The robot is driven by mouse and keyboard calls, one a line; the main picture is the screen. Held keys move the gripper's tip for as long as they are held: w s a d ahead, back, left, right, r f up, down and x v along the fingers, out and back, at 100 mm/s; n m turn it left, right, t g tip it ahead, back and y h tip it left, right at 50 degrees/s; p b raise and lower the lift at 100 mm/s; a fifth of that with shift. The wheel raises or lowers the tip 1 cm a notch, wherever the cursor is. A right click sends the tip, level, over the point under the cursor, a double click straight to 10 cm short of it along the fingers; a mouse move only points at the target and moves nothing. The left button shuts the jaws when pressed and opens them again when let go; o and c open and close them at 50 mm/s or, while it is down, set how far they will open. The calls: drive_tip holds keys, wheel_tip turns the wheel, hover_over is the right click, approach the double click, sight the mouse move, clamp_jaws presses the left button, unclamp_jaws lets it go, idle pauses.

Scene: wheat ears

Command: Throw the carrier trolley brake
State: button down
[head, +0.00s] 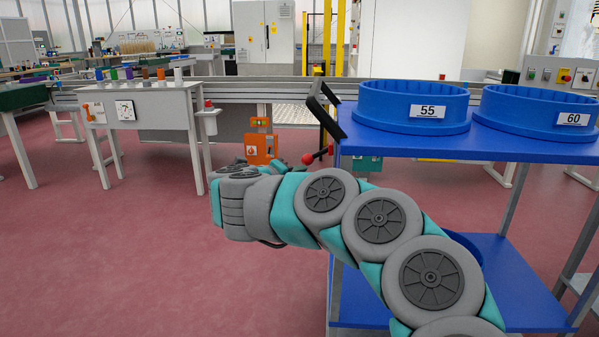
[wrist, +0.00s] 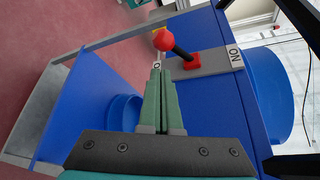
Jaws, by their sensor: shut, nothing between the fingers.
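The carrier trolley (head: 480,146) is blue with grey posts and stands at the right in the head view. Its brake lever has a red ball knob (head: 307,159), which shows just beyond my arm. In the wrist view the red knob (wrist: 163,40) sits on a black rod that rises from a red base on a grey plate (wrist: 215,62). The plate has "ON" at its right end and a partly hidden label at its left end. My gripper (wrist: 160,72) is shut and empty, its green fingertips just short of the knob and apart from it. In the head view my arm hides the gripper.
Blue round carriers marked 55 (head: 413,104) and 60 (head: 540,108) stand on the trolley's top shelf. A black handle (head: 322,103) juts from its left end. A grey bench (head: 150,105) stands behind at left. Red floor at left is free.

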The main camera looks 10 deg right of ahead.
sight(316, 157)
drive_tip(key=x, duration=0.7)
drive_tip(key=shift+w+d, duration=0.15)
drive_tip(key=shift+r+m+p, duration=0.15)
drive_tip(key=shift+m+p, duration=0.15)
